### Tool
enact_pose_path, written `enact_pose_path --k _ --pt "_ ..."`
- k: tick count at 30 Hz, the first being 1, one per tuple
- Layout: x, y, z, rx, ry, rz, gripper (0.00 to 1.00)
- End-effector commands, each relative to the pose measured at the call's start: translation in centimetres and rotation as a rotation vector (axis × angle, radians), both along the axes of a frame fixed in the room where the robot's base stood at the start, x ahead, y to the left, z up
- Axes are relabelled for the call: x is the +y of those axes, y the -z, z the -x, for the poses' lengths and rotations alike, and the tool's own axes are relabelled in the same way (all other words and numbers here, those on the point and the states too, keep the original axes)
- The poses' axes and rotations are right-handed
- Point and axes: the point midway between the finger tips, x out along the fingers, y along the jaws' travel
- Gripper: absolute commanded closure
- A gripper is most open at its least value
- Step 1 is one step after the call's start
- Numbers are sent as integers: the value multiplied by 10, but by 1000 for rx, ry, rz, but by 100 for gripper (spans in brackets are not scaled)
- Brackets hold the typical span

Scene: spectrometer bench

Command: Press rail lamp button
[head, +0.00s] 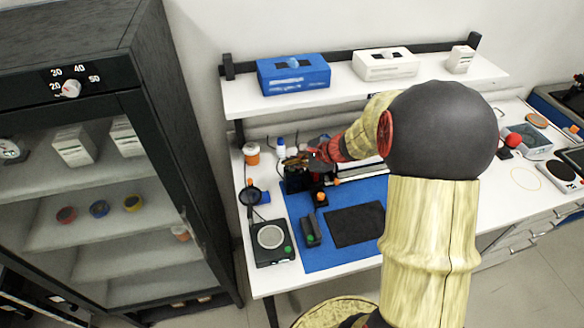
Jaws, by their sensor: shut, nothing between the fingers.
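My gripper (296,161) is at the back left of the bench, above the dark equipment (296,182) at the rear of the blue mat. Its fingers are shut and hold nothing, and they point left. A pale bar with dark edges (358,171) runs along the back of the mat, partly behind my arm; it may be the rail. I cannot make out the lamp button, and I cannot tell whether the fingers touch anything. My arm hides the middle right of the bench.
A shelf (338,96) with boxes hangs above the bench. A hotplate-like device (270,238) is at front left. A dark pad (354,225) lies on the blue mat (318,259). A glass-fronted cabinet (150,60) stands left.

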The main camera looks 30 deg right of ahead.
Motion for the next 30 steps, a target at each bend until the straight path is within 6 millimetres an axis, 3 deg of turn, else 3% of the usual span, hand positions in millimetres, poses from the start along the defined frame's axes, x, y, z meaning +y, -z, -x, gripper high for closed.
enact_pose_path --k 30 --pt "0 8 0 0 0 0 100"
